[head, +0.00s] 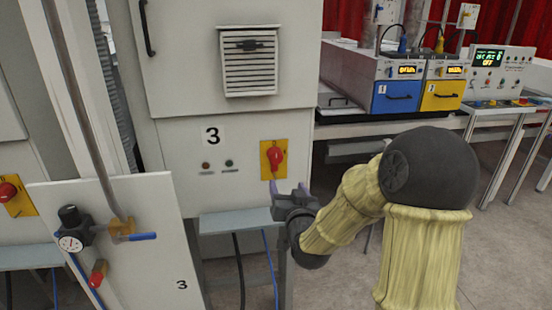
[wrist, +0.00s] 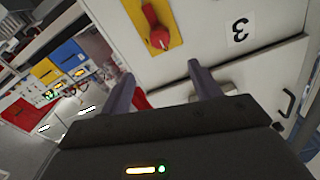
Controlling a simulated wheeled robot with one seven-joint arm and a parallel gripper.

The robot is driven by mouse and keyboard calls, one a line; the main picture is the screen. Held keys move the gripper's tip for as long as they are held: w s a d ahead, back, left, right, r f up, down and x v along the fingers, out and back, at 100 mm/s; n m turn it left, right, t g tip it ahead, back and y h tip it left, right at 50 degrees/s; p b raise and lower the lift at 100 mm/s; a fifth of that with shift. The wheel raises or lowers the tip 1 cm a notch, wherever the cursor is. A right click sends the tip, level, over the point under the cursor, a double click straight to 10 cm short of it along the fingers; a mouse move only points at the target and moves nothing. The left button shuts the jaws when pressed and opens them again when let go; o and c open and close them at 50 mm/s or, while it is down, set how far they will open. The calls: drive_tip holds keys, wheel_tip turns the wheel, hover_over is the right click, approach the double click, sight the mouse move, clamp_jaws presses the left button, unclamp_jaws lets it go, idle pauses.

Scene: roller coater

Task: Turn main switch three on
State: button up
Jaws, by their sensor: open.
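Main switch three is a red rotary knob (head: 275,158) on a yellow plate (head: 265,168), on the front of the pale cabinet marked 3 (head: 212,136). Its handle looks roughly upright in the head view. The knob (wrist: 157,32) also shows in the wrist view, beyond the fingertips, at the top of the tilted picture. My gripper (head: 289,187) is just below and slightly right of the switch. In the wrist view its two fingers (wrist: 160,75) are spread apart and empty, with a gap to the knob.
Two small lamps (head: 217,165) sit left of the switch. A grey ledge (head: 235,222) juts out below. At front left stands a panel (head: 150,255) with a gauge and blue-handled valve. Another red switch (head: 8,191) is at far left. Blue and yellow units (head: 398,97) stand on a right-hand bench.

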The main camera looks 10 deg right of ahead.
sight(276, 158)
drive_tip(key=w+p, duration=0.4)
drive_tip(key=w, duration=1.1)
drive_tip(key=shift+w+r+p, duration=0.1)
drive_tip(key=shift+w+p, duration=0.25)
drive_tip(key=shift+p, duration=0.05)
drive_tip(key=shift+w, duration=0.75)
drive_tip(key=shift+c, duration=0.4)
drive_tip(key=c, duration=0.9)
